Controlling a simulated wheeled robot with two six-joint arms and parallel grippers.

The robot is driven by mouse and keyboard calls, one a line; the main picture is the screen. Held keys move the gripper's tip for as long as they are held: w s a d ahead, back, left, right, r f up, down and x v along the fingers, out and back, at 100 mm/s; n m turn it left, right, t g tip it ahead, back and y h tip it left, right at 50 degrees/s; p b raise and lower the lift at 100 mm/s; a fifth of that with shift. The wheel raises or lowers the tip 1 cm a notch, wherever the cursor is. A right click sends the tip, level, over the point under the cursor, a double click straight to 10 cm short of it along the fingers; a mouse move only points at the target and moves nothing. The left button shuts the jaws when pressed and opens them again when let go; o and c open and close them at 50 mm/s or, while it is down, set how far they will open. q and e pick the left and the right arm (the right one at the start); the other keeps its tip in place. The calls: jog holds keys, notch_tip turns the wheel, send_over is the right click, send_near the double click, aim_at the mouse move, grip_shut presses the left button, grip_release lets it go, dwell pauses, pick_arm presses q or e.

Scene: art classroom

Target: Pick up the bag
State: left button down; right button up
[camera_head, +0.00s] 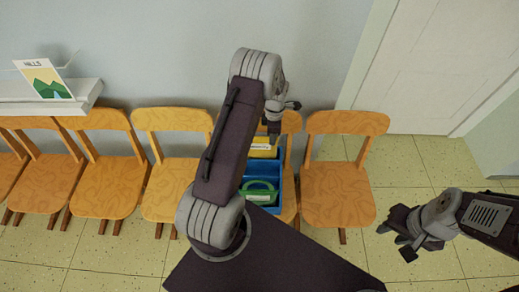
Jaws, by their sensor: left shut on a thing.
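A yellow bag (261,152) with a white label shows at the blue container, between my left arm and the chair back. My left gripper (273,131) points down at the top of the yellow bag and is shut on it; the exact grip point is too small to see. A green bag-like item (259,187) with a handle and a pale label sits in the front part of the blue container (270,168). My arm hides the left side of both. My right gripper (394,238) is open and empty over the floor at the right.
The blue container rests on a wooden chair (292,200), mostly hidden by my arm. Another chair (338,195) stands to its right, and several more line the wall at left. A white shelf (50,98) holds a picture card (44,80). A door (440,65) is at back right.

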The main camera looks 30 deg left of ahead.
dwell(0.3)
pick_arm(q)
notch_tip(320, 180, up, 10)
jog(key=p, duration=0.1)
dwell(0.5)
